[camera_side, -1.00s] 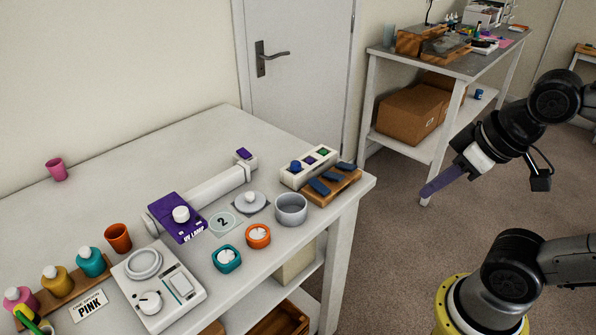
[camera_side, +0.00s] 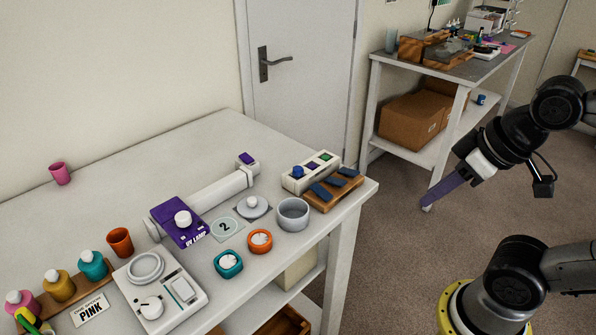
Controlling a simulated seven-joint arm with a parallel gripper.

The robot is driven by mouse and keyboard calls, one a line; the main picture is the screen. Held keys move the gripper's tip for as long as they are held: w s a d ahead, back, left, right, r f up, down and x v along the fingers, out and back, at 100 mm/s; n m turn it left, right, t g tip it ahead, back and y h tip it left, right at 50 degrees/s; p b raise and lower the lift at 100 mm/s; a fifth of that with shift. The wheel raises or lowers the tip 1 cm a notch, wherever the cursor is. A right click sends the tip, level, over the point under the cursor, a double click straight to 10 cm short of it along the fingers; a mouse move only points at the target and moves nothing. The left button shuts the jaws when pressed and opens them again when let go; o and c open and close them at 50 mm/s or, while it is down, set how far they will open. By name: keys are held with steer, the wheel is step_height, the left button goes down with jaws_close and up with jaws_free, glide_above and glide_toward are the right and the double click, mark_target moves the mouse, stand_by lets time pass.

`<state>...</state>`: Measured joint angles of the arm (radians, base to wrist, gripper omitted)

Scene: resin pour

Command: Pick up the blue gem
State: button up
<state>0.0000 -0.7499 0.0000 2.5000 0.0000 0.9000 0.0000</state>
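The blue gem (camera_side: 297,172) sits in the left slot of a small white block (camera_side: 318,188) near the right end of the white table. A purple piece (camera_side: 313,165) and a green piece (camera_side: 326,157) sit in the same block. My gripper (camera_side: 428,202) has purple fingers and hangs in the air right of the table, apart from the gem, pointing down and left. The fingers overlap from this side, so any gap between them is hidden.
A wooden rack with dark blue pieces (camera_side: 347,173) stands right beside the block, near the table's edge. A grey bowl (camera_side: 292,214), an orange timer (camera_side: 260,241) and a purple UV lamp (camera_side: 180,221) stand nearby. The table's back left is mostly clear.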

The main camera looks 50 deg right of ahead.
steer(key=o, duration=0.8)
steer(key=shift+c, duration=0.2)
